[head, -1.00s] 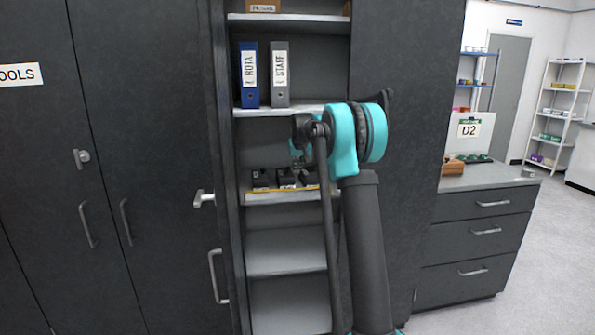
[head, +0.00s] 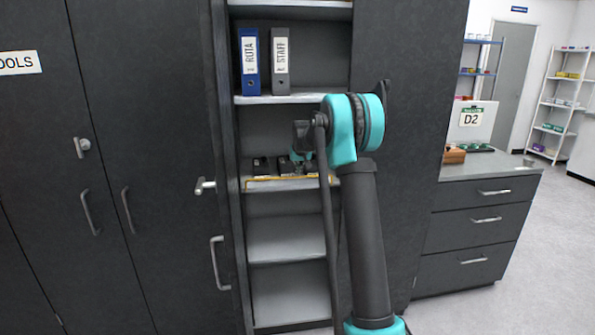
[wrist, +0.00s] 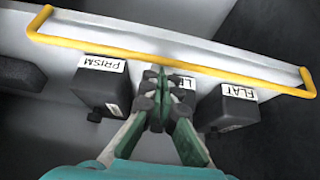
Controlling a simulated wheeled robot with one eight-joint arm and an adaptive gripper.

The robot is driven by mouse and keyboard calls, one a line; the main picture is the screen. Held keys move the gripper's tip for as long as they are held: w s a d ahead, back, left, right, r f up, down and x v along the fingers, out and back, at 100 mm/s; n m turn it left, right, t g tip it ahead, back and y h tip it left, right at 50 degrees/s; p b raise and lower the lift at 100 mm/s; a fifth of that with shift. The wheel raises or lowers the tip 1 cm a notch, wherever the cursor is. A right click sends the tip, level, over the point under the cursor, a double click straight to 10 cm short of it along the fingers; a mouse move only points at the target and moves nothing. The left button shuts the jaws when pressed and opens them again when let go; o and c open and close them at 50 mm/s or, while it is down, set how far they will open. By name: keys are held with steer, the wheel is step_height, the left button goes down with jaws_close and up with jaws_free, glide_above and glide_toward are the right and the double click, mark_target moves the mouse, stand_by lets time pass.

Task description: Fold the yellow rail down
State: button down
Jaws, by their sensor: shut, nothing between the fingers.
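The yellow rail (wrist: 215,73) runs along the front edge of a shelf, with a bent end at each side in the wrist view. In the head view it shows as a thin yellow line (head: 270,179) at the middle shelf of the open cabinet. My gripper (wrist: 163,77) is shut and empty. In the wrist view its tips appear just beside the rail's middle, on the side of the boxes; I cannot tell whether they touch it. In the head view the gripper is mostly hidden by my arm.
Dark boxes labelled PRISM (wrist: 101,87) and FLAT (wrist: 228,105) stand either side of my gripper, with a partly covered box between them. Binders (head: 249,62) stand on the shelf above. The lower shelf (head: 285,240) is bare. A cabinet door handle (head: 217,262) is at left.

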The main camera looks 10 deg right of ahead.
steer(key=shift+s, duration=0.1)
stand_by(0.3)
steer(key=shift+s+t, duration=0.15)
steer(key=shift+t, duration=0.15)
